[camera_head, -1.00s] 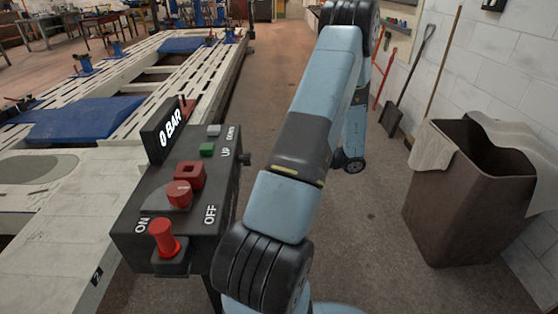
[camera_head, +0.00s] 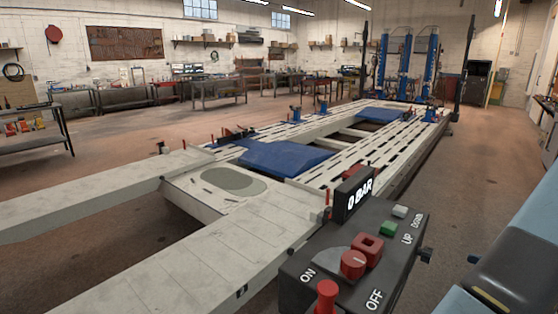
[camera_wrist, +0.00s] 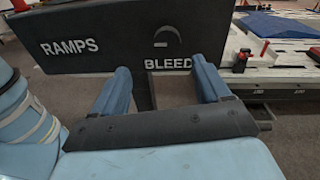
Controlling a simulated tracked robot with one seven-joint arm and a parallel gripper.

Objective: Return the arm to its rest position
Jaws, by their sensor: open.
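My gripper (camera_wrist: 158,88) shows in the wrist view with its two blue fingers spread apart and nothing between them. It points at the side of the dark control box (camera_wrist: 130,38), which carries the words RAMPS and BLEED. I cannot tell whether the fingers touch the box. In the head view the control box (camera_head: 340,268) stands at the lower right, with a red knob, red and green buttons and a display reading 0 BAR. Part of my arm (camera_head: 510,275) shows at the right edge; my gripper is out of that view.
A long white frame bench (camera_head: 240,235) with blue pads (camera_head: 283,158) fills the middle. Blue lift posts (camera_head: 405,62) stand at the back. Workbenches (camera_head: 217,88) line the far wall. Open floor (camera_head: 478,165) lies right of the bench.

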